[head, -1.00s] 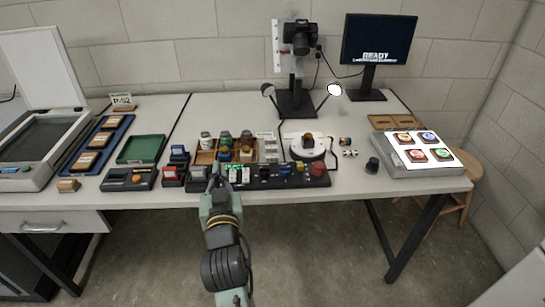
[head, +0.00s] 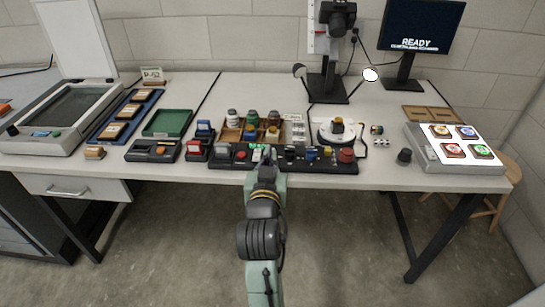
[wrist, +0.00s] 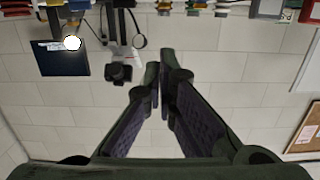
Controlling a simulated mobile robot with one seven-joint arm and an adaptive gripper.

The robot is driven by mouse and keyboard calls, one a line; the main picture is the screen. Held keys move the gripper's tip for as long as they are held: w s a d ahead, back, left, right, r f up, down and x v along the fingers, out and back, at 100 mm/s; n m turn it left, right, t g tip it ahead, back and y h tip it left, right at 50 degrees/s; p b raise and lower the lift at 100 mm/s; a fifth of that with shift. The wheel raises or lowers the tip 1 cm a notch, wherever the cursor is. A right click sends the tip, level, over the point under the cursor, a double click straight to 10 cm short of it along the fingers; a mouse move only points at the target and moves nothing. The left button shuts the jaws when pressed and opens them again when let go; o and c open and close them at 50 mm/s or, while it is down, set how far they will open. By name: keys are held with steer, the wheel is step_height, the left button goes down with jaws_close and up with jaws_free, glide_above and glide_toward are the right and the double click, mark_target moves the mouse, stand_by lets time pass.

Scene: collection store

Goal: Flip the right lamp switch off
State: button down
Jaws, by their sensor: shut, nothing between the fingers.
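The right lamp (head: 370,74) beside the camera stand glows white; the left lamp (head: 299,70) looks dark. The black control panel (head: 228,164) lies along the table's front edge, with small switches, a blue part (head: 310,154) and a red button (head: 346,156). I cannot tell which switch is the right lamp's, and the fingertips hide part of the panel. In the wrist view my gripper (wrist: 159,78) has its fingers together and empty; whether it touches the panel is unclear.
Behind the panel stand small jars in a wooden tray (head: 230,135) and a round white turntable (head: 325,135). A black knob (head: 404,156) and a lit light box (head: 425,155) are to the right. A green tray (head: 168,123) and a scanner (head: 50,118) are left.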

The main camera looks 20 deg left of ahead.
steer(key=shift+w+a+f+b, duration=0.15)
steer(key=shift+w+f+b, duration=0.3)
steer(key=shift+b, duration=2.05)
steer(key=shift+w+r+b, duration=0.15)
steer(key=shift+w+b, duration=0.05)
steer(key=shift+b, duration=1)
steer(key=p+x, duration=0.1)
steer(key=x, duration=0.4)
steer(key=p+x, duration=0.1)
steer(key=x, duration=0.1)
steer(key=shift+w+a+r+p, duration=0.15)
steer(key=shift+w+r+p, duration=0.05)
steer(key=shift+r+p, duration=0.1)
step_height(320, 180, down, 3)
steer(key=shift+w+a+r, duration=0.1)
steer(key=shift+w, duration=0.05)
steer(key=shift+f, duration=0.7)
steer(key=shift+w, duration=0.1)
